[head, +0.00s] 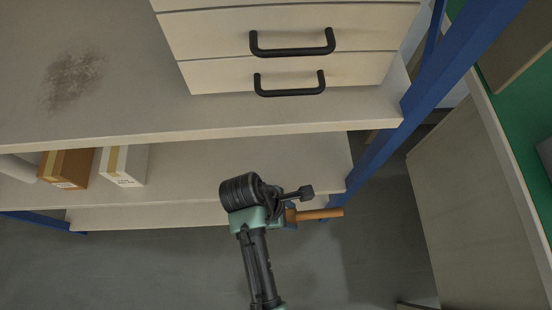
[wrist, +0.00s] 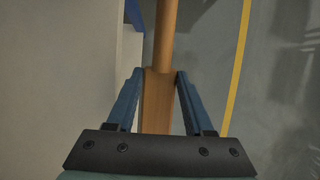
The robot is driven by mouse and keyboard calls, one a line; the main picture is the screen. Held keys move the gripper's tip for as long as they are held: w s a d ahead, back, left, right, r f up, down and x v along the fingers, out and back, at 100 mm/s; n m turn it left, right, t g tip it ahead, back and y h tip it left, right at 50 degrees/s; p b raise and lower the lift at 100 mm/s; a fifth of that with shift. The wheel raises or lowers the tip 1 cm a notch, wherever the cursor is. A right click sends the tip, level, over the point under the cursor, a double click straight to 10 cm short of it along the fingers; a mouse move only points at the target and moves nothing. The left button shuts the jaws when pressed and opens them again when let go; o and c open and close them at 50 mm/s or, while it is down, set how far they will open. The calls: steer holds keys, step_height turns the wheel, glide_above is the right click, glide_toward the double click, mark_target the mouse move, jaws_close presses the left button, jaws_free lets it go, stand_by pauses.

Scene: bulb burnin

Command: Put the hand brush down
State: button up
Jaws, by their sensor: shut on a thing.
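The hand brush shows as a tan wooden handle (head: 322,213) pointing right from my gripper (head: 290,214) in the head view. In the wrist view the brush's wooden body (wrist: 157,100) lies between the two blue fingers of my gripper (wrist: 159,72). The fingers are shut on it, and the handle runs away to the top of the picture. No bristles show. My gripper holds the brush in front of the bench's lower shelf, near its right end, below the bench top in the picture.
The bench top (head: 200,122) carries a drawer unit (head: 290,72) and a dark smudge (head: 75,78). On the lower shelf (head: 200,172) stand a brown box (head: 68,168) and a white box (head: 124,165); its middle is bare. A blue post (head: 375,150) stands right. A yellow line (wrist: 237,70) marks the floor.

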steer(key=w+b, duration=0.4)
steer(key=w, duration=1.2)
steer(key=shift+b, duration=0.3)
steer(key=shift+f+b, duration=0.85)
steer(key=shift+f, duration=0.95)
steer(key=shift+r, duration=0.1)
steer(key=o, duration=1.2)
steer(key=shift+f, duration=0.2)
steer(key=p+v, duration=0.2)
steer(key=v, duration=0.2)
steer(key=shift+a, duration=0.15)
steer(key=a, duration=1.1)
steer(key=shift+a+f, duration=0.2)
steer(key=shift+f, duration=0.1)
